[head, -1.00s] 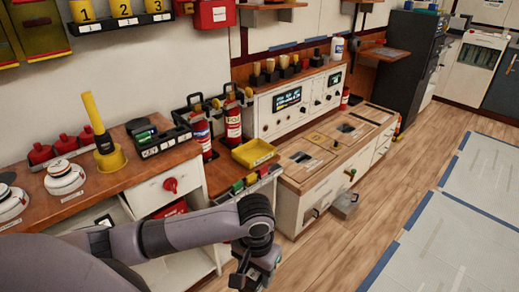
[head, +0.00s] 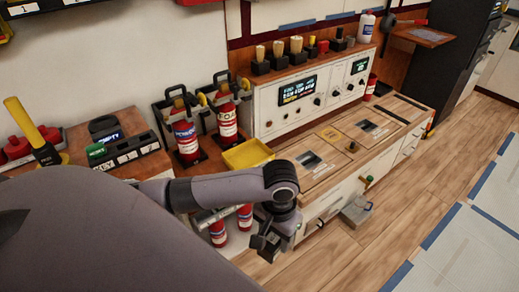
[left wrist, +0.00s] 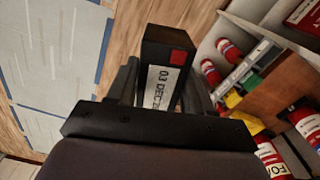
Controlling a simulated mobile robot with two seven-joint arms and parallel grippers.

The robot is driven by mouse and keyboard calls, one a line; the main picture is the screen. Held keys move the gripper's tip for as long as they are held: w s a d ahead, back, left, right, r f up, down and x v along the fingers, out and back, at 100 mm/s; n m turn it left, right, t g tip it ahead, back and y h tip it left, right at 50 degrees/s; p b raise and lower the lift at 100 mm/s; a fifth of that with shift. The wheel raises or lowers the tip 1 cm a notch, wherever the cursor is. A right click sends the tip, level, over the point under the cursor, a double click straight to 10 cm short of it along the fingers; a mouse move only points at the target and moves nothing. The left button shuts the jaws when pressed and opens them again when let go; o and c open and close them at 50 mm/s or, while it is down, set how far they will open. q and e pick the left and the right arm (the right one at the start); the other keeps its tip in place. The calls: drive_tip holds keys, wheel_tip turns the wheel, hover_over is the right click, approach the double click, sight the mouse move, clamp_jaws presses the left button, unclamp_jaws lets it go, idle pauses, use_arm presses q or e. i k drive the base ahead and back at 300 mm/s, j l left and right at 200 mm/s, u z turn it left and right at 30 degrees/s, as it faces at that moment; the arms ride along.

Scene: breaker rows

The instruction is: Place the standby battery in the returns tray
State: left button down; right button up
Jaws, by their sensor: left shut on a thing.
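My left gripper (head: 268,240) hangs over the floor in front of the counter. In the left wrist view it is shut on a black block-shaped battery (left wrist: 165,48) with a red square and a white label reading "03 DEC". I take this as the standby battery; my gripper and arm partly hide it in the head view. A shallow yellow tray (head: 247,154) sits on the counter, beyond and slightly left of the gripper and apart from it. It looks empty, and I cannot read its label now. My right gripper is not in view.
Two red bottles (head: 227,120) in black holders stand left of the tray. A control panel cabinet (head: 318,92) stands behind the wooden counter top (head: 325,165). A grey box (head: 357,211) projects low at the cabinet front. The floor to the right is clear.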

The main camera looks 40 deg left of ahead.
sight(248, 160)
drive_tip(key=i, duration=1.9)
drive_tip(key=i+u, duration=0.1)
drive_tip(key=u, duration=0.3)
drive_tip(key=i+u, duration=0.1)
drive_tip(key=u, duration=1.55)
